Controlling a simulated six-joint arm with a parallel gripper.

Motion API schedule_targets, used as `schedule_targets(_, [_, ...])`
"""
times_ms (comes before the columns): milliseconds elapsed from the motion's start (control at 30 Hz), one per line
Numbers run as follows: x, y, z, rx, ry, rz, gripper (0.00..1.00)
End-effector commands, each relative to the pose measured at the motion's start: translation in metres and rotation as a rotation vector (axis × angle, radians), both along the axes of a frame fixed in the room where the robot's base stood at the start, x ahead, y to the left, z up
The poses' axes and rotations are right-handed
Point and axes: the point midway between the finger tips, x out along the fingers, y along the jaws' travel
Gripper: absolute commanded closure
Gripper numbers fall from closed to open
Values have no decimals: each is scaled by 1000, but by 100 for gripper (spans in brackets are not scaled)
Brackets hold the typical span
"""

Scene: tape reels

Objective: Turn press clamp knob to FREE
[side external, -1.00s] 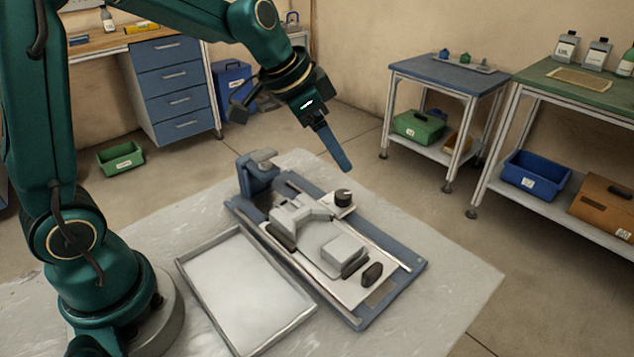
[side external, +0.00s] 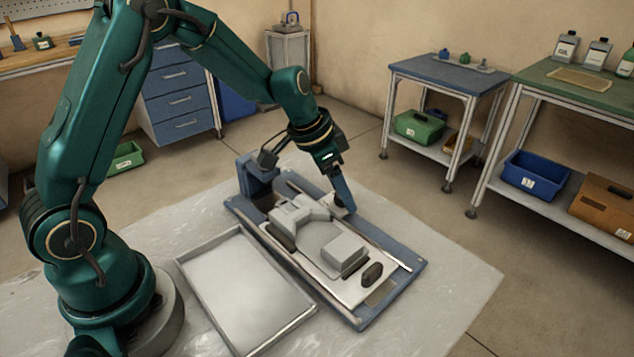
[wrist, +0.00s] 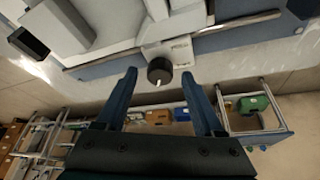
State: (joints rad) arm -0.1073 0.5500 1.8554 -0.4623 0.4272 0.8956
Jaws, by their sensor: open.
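The press clamp knob (wrist: 159,71) is a round black knob with a white pointer mark. It sits on a light plate (wrist: 168,50) at the edge of the press fixture (side external: 330,262). In the wrist view, my gripper (wrist: 160,72) is open, with one blue finger on each side of the knob and a gap on both sides. I cannot tell whether the fingertips are at the knob's height. In the side view, my gripper (side external: 345,207) points down at the knob's place and hides most of it. The plate's lettering is too small to read.
An empty shallow metal tray (side external: 250,290) lies left of the fixture. A grey block (side external: 343,250) and a dark oval handle (side external: 372,273) stand on the fixture. A blue post (side external: 252,178) rises at its back. The table to the right is clear.

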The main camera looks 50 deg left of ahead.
Motion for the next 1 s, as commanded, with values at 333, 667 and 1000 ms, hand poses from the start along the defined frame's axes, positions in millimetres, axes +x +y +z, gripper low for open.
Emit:
schedule_targets(333, [0,0,0,0,0,-1,100])
schedule_targets(667, [0,-1,1,0,0,39,100])
schedule_targets(1000, [-1,-2,0,3,0,239,100])
